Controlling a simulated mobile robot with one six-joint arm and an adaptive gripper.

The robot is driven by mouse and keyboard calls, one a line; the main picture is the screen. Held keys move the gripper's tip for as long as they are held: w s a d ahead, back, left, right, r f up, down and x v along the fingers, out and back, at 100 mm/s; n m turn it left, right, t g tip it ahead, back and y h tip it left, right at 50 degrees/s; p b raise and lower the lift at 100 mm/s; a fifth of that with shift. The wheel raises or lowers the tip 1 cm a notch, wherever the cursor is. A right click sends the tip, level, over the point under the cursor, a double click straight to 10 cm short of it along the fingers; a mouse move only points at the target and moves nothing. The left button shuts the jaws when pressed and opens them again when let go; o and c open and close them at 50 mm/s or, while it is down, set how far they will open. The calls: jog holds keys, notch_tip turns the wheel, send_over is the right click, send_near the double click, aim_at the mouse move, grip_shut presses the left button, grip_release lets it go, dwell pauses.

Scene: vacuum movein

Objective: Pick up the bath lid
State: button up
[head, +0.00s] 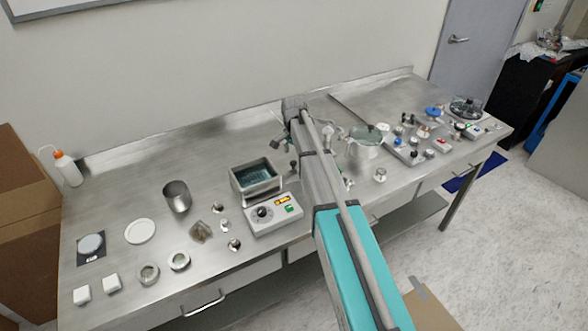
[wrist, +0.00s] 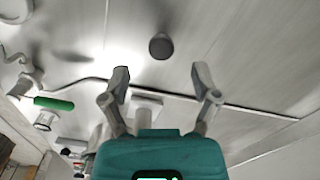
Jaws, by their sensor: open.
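My gripper (wrist: 160,78) shows in the wrist view with its two fingers spread wide and nothing between them. In the head view its end (head: 281,141) is above the steel bench, behind the bath. A dark round knob (wrist: 161,46) stands just beyond the fingertips in the wrist view, apart from them, over a bare steel surface. It may be the lid's knob; I cannot make out the lid's outline. The water bath (head: 256,175) is uncovered in the head view, with bluish water inside and a control panel in front.
A steel beaker (head: 176,196), a white dish (head: 140,231) and small parts lie left of the bath. Glassware and several small fittings crowd the bench's right side. In the wrist view, a green-handled part (wrist: 54,103) is at left. Bare steel (head: 225,142) lies behind the bath.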

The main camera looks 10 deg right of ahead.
aim_at(293, 162)
jog(key=shift+f, duration=0.15)
notch_tip(293, 162, down, 5)
jog(key=b, duration=0.5)
jog(key=shift+a, duration=0.1)
dwell(0.5)
grip_shut()
